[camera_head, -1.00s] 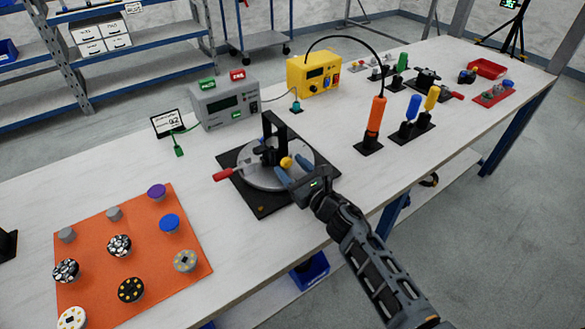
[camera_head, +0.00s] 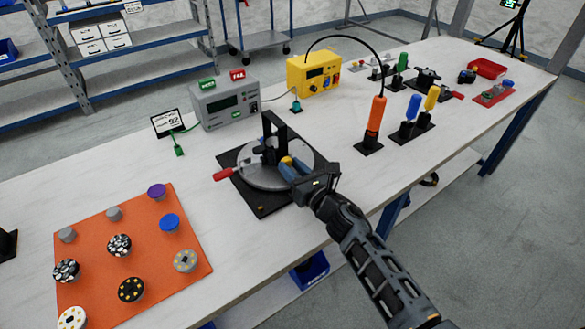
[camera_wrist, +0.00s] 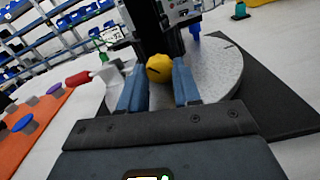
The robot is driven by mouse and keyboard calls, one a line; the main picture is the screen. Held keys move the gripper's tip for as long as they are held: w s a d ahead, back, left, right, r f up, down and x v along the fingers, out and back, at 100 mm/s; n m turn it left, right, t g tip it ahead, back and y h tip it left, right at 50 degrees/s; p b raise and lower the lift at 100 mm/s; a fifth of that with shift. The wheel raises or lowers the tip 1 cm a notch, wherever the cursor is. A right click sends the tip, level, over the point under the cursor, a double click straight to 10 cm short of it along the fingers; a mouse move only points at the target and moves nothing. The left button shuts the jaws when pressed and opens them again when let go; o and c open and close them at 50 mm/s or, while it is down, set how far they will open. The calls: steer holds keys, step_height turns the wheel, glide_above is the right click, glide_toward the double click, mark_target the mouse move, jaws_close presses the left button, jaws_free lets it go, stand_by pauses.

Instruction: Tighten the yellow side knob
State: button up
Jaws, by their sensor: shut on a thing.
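The yellow side knob (camera_wrist: 160,68) sits on the side of a black upright fixture (camera_head: 274,135), which stands on a round grey plate (camera_head: 256,182) over a black base. In the wrist view the knob lies between the blue fingertips of my gripper (camera_wrist: 159,88), with a dark line across its face. My gripper (camera_head: 291,168) is shut on it in the head view too, where the fingers partly cover the knob (camera_head: 286,160). A red-handled lever (camera_head: 223,174) is at the plate's left side.
An orange mat (camera_head: 200,250) with several round parts lies at the front left. A grey meter box (camera_head: 226,103) and a yellow box (camera_head: 313,74) stand behind. An orange screwdriver (camera_head: 375,117) and blue and yellow tools stand to the right.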

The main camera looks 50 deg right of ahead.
steer(key=shift+m, duration=0.9)
steer(key=o, duration=1.1)
steer(key=shift+c, duration=0.2)
steer(key=shift+s, duration=0.1)
steer(key=b+v, duration=0.1)
steer(key=v, duration=0.5)
steer(key=shift+s+a+f, duration=0.1)
steer(key=shift+s, duration=0.15)
steer(key=shift+s+a+b, duration=0.15)
steer(key=shift+s+b, duration=0.15)
steer(key=shift+s, duration=0.2)
